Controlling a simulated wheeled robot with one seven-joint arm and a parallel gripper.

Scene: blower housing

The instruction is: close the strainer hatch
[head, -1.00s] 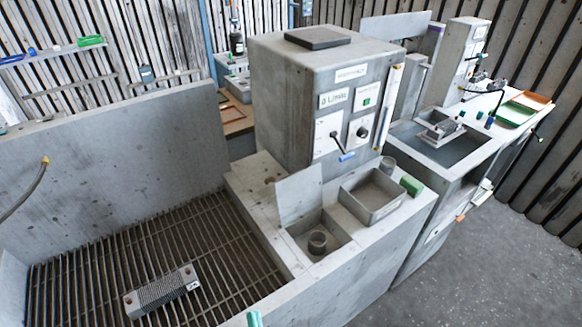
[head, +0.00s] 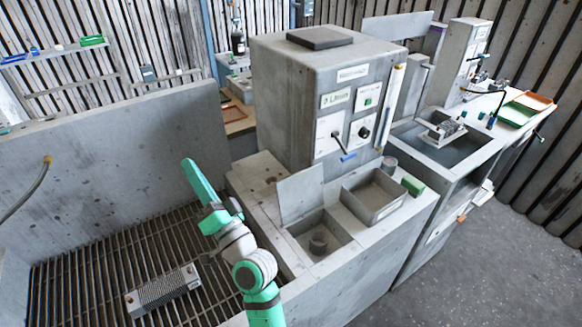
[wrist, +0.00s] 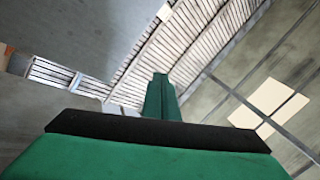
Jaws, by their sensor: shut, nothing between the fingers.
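The strainer hatch looks to be the thin grey square plate (head: 300,194) standing upright, tilted slightly, at the left-back edge of a square opening in the grey bench. A small round cup-like strainer (head: 318,243) sits down in that opening, which is uncovered. My green gripper (head: 188,165) is raised above the slatted grate, left of the plate and apart from it, pointing up and away. In the wrist view my gripper (wrist: 160,78) shows its green fingers together with nothing between them. The plate cannot be made out in the wrist view.
A grey open box (head: 373,196) and a green block (head: 412,185) stand right of the opening. The tall control cabinet (head: 285,100) rises behind it. A high grey wall (head: 120,150) stands behind the grate.

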